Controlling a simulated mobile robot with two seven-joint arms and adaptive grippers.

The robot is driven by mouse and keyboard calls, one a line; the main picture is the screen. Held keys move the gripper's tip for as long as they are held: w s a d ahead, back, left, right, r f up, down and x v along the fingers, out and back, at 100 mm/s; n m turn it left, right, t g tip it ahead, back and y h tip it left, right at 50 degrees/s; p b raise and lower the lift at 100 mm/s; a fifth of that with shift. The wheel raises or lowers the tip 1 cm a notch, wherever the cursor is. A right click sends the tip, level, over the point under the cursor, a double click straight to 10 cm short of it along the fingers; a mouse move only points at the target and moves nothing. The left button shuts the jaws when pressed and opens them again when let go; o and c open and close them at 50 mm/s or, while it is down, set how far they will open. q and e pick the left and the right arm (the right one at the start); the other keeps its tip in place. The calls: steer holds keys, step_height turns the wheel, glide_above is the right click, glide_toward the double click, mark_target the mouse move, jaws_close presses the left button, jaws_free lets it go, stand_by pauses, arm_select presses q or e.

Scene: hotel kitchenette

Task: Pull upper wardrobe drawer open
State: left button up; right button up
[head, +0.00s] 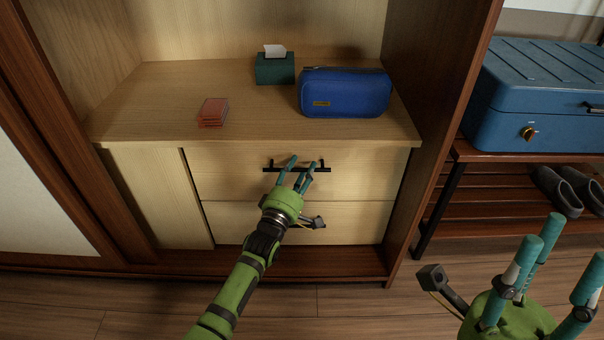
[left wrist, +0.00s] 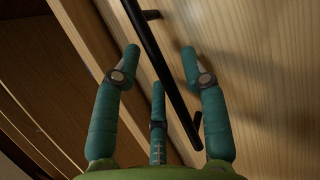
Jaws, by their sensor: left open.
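The upper wardrobe drawer (head: 230,178) is pale wood and looks shut, flush with the cabinet. Its black bar handle (head: 271,169) is partly hidden by the fingers. My left gripper (head: 301,166) is open in front of this handle, with teal fingers pointing at the drawer. In the left wrist view the handle (left wrist: 163,65) runs between the spread fingertips (left wrist: 161,55). I cannot tell whether any finger touches it. My right gripper (head: 566,248) is at the lower right, open and empty, away from the wardrobe.
The lower drawer (head: 225,222) is below, its handle mostly hidden by my left arm. A blue bag (head: 345,93), a green tissue box (head: 275,69) and red cards (head: 213,112) sit on top. At right, a blue suitcase (head: 540,95) rests on a rack with dark slippers (head: 556,190).

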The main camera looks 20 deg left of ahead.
arm_select(q)
steer(key=shift+w, duration=0.35)
jaws_close()
steer(key=shift+s+d, duration=0.1)
